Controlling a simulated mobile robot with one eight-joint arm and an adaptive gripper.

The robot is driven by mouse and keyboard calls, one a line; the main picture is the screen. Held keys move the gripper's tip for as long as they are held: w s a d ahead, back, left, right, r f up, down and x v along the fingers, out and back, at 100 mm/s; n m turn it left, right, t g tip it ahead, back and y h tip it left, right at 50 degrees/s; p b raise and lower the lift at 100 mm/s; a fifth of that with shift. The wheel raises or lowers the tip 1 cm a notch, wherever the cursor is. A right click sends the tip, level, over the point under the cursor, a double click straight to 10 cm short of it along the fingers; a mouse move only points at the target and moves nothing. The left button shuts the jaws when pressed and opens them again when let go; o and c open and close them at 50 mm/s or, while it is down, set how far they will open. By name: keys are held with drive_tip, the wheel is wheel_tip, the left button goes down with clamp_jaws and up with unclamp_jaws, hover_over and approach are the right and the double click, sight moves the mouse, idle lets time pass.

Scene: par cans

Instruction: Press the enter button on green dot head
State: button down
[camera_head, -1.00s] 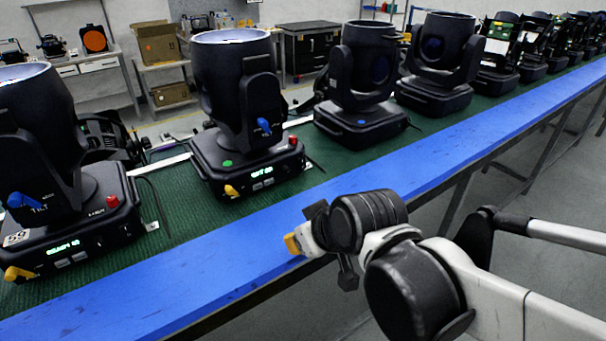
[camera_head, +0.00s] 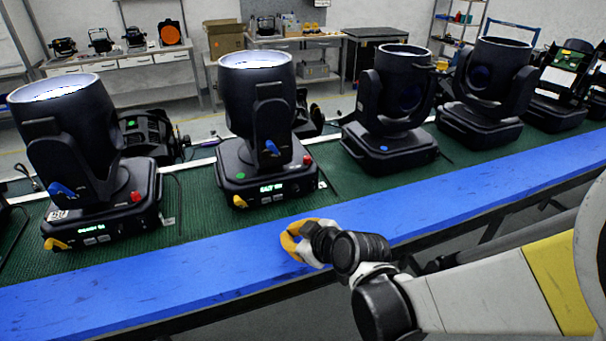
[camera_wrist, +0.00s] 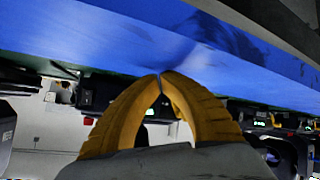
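The green dot head (camera_head: 258,90) stands upright on the bench, left of centre in the head view. Its green dot (camera_head: 240,176) is on the base, left of a lit display (camera_head: 271,188). Small pale buttons (camera_head: 272,199) sit below the display, too small to read, so I cannot tell which is enter. A red part (camera_head: 307,160) is at the base's right. My gripper (camera_head: 291,241) is over the blue bench edge, in front of the head and apart from it. In the wrist view its yellow fingers (camera_wrist: 160,77) meet at the tips, with nothing between them.
A similar head (camera_head: 75,130) stands to the left. A blue dot head (camera_head: 395,100) and several others stand to the right. The blue bench edge (camera_head: 160,265) runs along the front and is clear. Green matting (camera_head: 200,215) lies between the heads.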

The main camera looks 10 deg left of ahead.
drive_tip(key=shift+w+a, duration=0.15)
approach(273, 206)
drive_tip(key=shift+s+f+x, duration=0.1)
drive_tip(key=shift+x, duration=1.25)
drive_tip(key=shift+s+f+x, duration=0.15)
drive_tip(key=shift+x, duration=1.15)
drive_tip(key=shift+w, duration=0.15)
drive_tip(key=shift+w+a, duration=0.2)
drive_tip(key=shift+w, duration=0.05)
drive_tip(key=shift+w+a, duration=0.2)
drive_tip(key=shift+w, duration=0.1)
drive_tip(key=shift+s+d, duration=0.1)
idle(0.4)
drive_tip(key=shift+s+d, duration=0.35)
drive_tip(key=shift+s, duration=0.25)
drive_tip(key=shift+s+d+b, duration=0.1)
drive_tip(key=shift+s+d, duration=0.35)
drive_tip(key=shift+s, duration=0.25)
drive_tip(key=shift+s+d+b, duration=0.1)
drive_tip(key=shift+s+d, duration=0.3)
drive_tip(key=shift+s, duration=0.3)
drive_tip(key=shift+s+d+b, duration=0.1)
drive_tip(key=shift+s+d, duration=0.35)
drive_tip(key=shift+s, duration=0.25)
